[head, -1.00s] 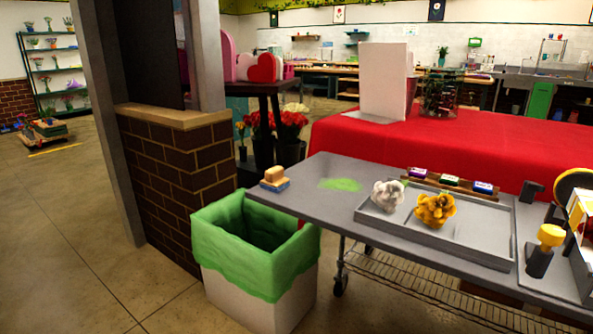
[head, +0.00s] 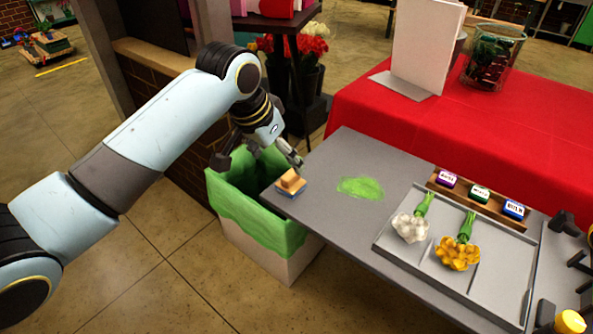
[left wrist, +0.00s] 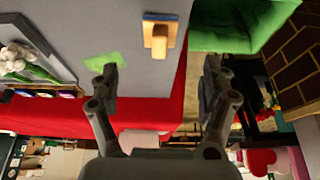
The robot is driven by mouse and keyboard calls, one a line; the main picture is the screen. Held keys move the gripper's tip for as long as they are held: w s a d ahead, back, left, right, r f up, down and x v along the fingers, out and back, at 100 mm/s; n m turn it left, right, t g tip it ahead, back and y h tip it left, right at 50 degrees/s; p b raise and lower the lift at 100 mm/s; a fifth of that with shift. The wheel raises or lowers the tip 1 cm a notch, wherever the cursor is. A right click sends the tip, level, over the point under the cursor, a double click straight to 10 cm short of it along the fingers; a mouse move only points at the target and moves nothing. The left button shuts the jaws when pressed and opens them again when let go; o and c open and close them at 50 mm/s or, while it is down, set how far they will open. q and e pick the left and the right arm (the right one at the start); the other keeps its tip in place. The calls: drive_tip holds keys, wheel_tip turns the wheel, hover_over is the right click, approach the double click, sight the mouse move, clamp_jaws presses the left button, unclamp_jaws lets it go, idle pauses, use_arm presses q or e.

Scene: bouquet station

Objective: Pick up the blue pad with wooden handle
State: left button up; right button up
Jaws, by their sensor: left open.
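The blue pad with wooden handle (head: 290,183) rests at the left end of the grey table, near its corner. Its tan handle is on top and its blue pad is underneath. It also shows in the left wrist view (left wrist: 159,38), at the top, beyond and between the fingers. My left gripper (head: 262,160) is open and empty, above and behind the pad, over the bin side of the table end. In the left wrist view my left gripper (left wrist: 160,80) has its fingers spread wide, apart from the pad. My right gripper is not in view.
A bin with a green liner (head: 262,226) stands beside the table's left end. A green patch (head: 361,187) marks the grey table (head: 330,215). A grey tray (head: 455,283) holds white and yellow flowers. Stamps in a wooden rack (head: 478,200) stand behind it. A red-covered table (head: 430,120) is behind.

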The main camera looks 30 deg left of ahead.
sight(288, 175)
use_arm(q)
drive_tip(key=x, duration=0.4)
drive_tip(key=shift+w+a+f, duration=0.1)
drive_tip(key=shift+w+f, duration=0.05)
drive_tip(key=shift+f, duration=0.15)
drive_tip(key=shift+w+f, duration=0.1)
drive_tip(key=shift+f, duration=0.45)
drive_tip(key=x, duration=0.4)
drive_tip(key=shift+w+f, duration=0.1)
drive_tip(key=shift+f, duration=0.05)
drive_tip(key=shift+c, duration=0.5)
drive_tip(key=c, duration=1.2)
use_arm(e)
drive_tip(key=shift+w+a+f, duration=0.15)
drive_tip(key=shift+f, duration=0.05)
